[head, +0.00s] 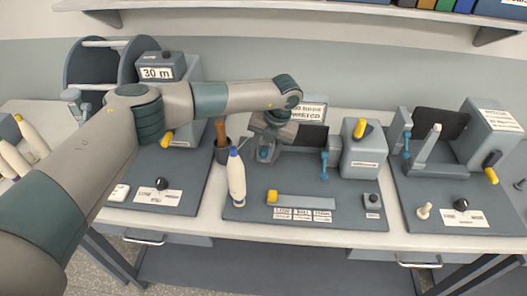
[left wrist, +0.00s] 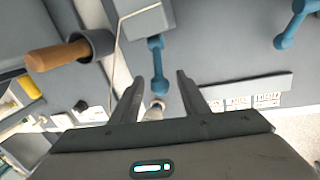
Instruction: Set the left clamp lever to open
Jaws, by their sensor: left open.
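The left clamp lever (left wrist: 157,62) is blue with a rounded end and runs down from a grey clamp block (left wrist: 147,20) in the left wrist view. In the head view it shows only in part (head: 263,154) below my wrist. My left gripper (left wrist: 159,80) is open, its two fingers on either side of the lever's lower end. I cannot tell whether either finger touches it. In the head view my left gripper (head: 268,140) hangs over the left side of the middle station. A second blue lever (head: 323,166) stands further right, also in the left wrist view (left wrist: 290,28).
A grey box with a yellow lever (head: 364,152) is to the right. The slotted bar (head: 306,201) lies in front.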

